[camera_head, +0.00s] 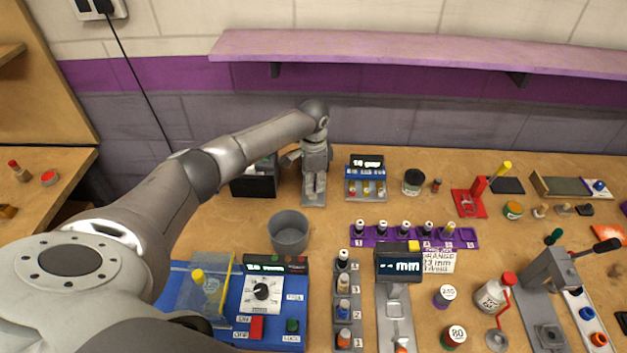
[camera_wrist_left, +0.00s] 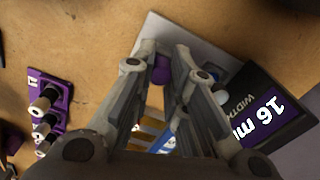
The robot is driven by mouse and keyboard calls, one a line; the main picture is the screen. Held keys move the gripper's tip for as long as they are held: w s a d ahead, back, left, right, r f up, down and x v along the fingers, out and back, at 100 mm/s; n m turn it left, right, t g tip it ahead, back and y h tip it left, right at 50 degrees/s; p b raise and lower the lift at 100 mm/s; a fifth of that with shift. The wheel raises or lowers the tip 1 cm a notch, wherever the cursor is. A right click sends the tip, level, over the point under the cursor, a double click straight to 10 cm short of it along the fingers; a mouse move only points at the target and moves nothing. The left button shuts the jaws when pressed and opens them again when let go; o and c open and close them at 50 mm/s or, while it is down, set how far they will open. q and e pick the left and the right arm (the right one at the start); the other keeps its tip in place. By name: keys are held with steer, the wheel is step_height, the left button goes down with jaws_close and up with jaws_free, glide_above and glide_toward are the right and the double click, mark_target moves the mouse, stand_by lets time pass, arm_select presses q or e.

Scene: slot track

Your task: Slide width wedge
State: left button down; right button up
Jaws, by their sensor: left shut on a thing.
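My left gripper (camera_head: 314,196) points down over a grey plate (camera_head: 313,203) at the back of the bench. In the left wrist view its fingers (camera_wrist_left: 160,78) are shut on a small purple piece, which I take to be the width wedge (camera_wrist_left: 161,68), at the grey plate (camera_wrist_left: 193,38). The fingers hide most of it. A dark box with a display (camera_head: 254,183) stands just left of the gripper. In the left wrist view this display box (camera_wrist_left: 272,118) reads "16 mm" and "WIDTH". My right gripper is not in view.
A blue-topped display stand (camera_head: 366,172) with coloured pieces is close to the right of the gripper. A grey cup (camera_head: 289,232) stands in front. A purple rack (camera_head: 470,238) of several vials lies front right. A pink shelf (camera_head: 430,52) overhangs the back.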

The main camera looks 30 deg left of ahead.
arm_select(q)
steer(key=c, duration=1.4)
jaws_free()
steer(key=shift+s+d, duration=0.15)
steer(key=shift+s, duration=0.1)
steer(key=shift+o, duration=0.2)
steer(key=shift+w+r, duration=0.15)
steer(key=shift+r, duration=0.1)
step_height(320, 180, up, 12)
steer(key=shift+f, duration=0.25)
